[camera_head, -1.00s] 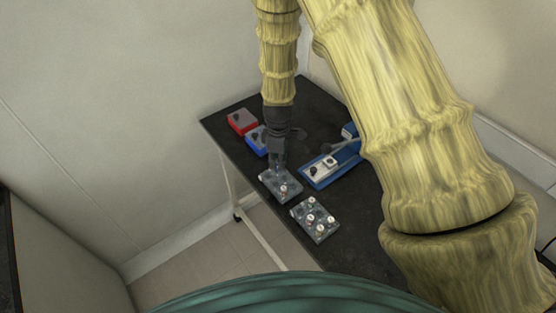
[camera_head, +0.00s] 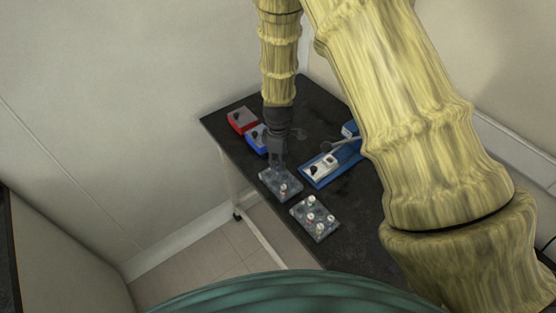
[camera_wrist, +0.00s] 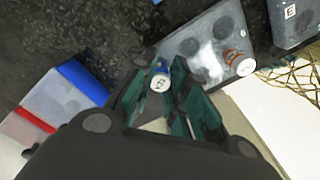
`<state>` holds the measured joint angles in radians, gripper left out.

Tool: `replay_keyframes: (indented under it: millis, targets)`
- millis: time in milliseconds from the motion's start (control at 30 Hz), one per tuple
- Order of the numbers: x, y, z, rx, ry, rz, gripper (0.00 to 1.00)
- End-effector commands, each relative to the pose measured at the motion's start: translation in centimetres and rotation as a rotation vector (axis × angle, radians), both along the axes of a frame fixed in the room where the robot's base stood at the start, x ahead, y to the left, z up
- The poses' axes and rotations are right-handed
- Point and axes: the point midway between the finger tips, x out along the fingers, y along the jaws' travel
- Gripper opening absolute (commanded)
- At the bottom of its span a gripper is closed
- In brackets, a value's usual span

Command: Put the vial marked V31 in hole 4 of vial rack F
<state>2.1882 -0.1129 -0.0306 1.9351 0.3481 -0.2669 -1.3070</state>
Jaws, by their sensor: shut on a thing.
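The rack's letter is not readable. Whether the held vial's lower end is in a hole cannot be told.
A second rack (camera_head: 327,232) holding several white-capped vials stands nearer; its corner, lettered seemingly E, shows in the wrist view (camera_wrist: 290,12). A red box (camera_head: 242,122), a blue box (camera_head: 253,142) and a blue tray device (camera_head: 345,171) stand on the black table.

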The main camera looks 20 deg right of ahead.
Motion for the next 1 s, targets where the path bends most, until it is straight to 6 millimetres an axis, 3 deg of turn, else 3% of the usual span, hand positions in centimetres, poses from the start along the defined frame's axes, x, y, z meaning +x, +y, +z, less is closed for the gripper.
replay_keyframes:
  millis: [1000]
  targets:
    - [0.0,0.0,-1.2,0.001,-0.001,0.0,0.01]
